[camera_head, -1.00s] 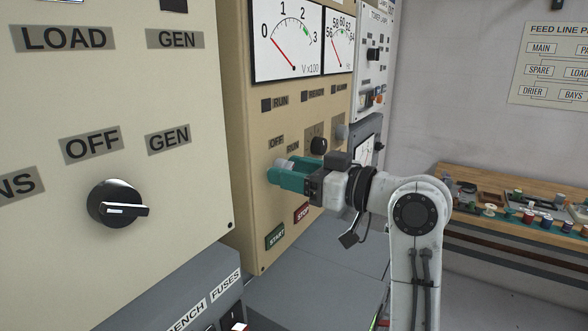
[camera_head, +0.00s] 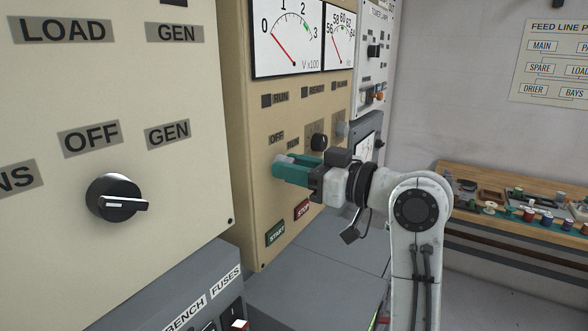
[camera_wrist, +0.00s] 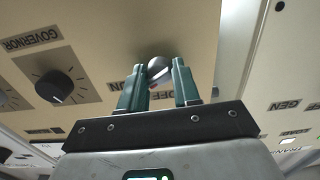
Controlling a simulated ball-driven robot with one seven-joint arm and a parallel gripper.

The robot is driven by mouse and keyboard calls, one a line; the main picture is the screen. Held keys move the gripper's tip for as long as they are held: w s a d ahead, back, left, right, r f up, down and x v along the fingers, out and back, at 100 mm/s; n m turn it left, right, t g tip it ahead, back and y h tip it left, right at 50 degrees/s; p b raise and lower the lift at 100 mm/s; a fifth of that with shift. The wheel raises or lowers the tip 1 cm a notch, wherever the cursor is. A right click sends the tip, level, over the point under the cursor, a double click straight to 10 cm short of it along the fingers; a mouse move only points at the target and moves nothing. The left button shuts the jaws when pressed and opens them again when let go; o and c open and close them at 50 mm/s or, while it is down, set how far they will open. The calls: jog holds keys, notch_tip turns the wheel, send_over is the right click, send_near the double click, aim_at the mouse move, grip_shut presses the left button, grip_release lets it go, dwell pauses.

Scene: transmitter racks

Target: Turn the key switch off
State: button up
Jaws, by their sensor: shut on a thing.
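The key switch (camera_wrist: 158,71) is a small grey metallic piece on the beige panel, between RUN and OFF labels. In the wrist view my gripper (camera_wrist: 157,82) has its two teal fingers on either side of it, shut on it. In the head view my gripper (camera_head: 280,168) reaches the panel from the right, below the OFF label (camera_head: 276,138) and RUN label. There the fingers hide most of the switch, and its exact angle is hard to tell.
A black governor knob (camera_wrist: 54,87) is on the same panel, also seen in the head view (camera_head: 318,142). The STOP button (camera_head: 302,209) and START button (camera_head: 276,233) lie below my gripper. A large black rotary knob (camera_head: 115,198) is on the nearer cream cabinet.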

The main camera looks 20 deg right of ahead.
jog(key=n+b, duration=1.1)
jog(key=b, duration=0.1)
jog(key=shift+d, duration=0.1)
jog(key=shift+n, duration=0.4)
jog(key=o, duration=1)
jog(key=shift+o, duration=0.2)
jog(key=b+v, duration=0.1)
jog(key=v, duration=0.9)
jog(key=shift+s+d, duration=0.2)
jog(key=shift+s, duration=0.1)
